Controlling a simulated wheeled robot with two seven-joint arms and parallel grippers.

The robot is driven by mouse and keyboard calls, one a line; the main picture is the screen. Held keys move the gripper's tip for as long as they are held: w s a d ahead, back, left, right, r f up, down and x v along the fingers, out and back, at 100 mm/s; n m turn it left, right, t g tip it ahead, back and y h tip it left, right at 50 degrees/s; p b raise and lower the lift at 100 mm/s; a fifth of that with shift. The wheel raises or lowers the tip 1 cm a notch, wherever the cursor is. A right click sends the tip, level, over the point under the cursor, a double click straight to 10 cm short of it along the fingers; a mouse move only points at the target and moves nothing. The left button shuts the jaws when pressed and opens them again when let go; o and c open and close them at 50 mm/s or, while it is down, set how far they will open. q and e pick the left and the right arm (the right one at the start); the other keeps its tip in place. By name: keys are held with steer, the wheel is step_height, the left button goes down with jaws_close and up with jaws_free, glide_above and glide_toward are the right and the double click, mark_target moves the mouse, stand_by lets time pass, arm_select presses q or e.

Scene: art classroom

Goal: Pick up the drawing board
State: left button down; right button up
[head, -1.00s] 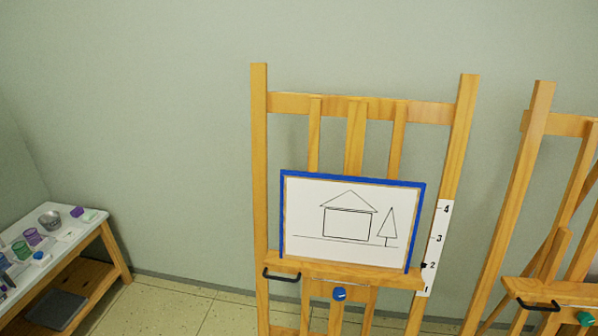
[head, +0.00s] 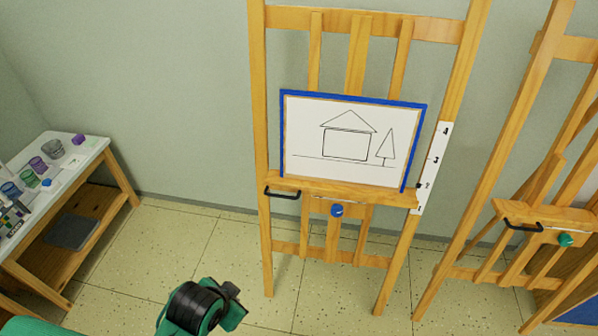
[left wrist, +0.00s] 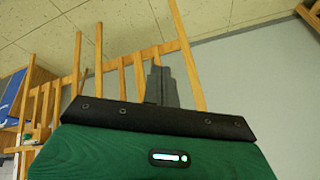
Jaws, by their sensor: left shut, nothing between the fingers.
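The drawing board (head: 345,170) has a white sheet with a house and a tree drawn on it and a blue edge along its top and sides. It stands upright on the ledge (head: 335,192) of the wooden easel in the middle of the head view. My left gripper (head: 238,300) is low in front of the easel, left of it in the picture and well apart from the board. In the left wrist view its dark fingers (left wrist: 161,85) are together and empty, with easel posts behind. My right gripper is not in view.
A blue knob (head: 337,210) and a black handle (head: 283,194) sit at the ledge. A second easel (head: 545,215) stands at the right. A table (head: 93,150) with cups and paints is at the left. Open tiled floor (head: 200,245) lies between.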

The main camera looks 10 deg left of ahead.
arm_select(q)
steer(key=w+d+r+m+t, duration=0.3)
steer(key=w+r+m+t, duration=0.2)
steer(key=w+r+m, duration=0.9)
steer(key=w+d+r+m+t, duration=0.4)
steer(key=w+r+m, duration=0.9)
steer(key=w, duration=0.8)
steer(key=m+t, duration=0.2)
steer(key=m, duration=0.1)
steer(key=shift+r, duration=0.35)
steer(key=w+f+p, duration=0.1)
steer(key=w+p, duration=0.3)
steer(key=w, duration=0.7)
steer(key=shift+w+f, duration=0.3)
steer(key=shift+w, duration=0.05)
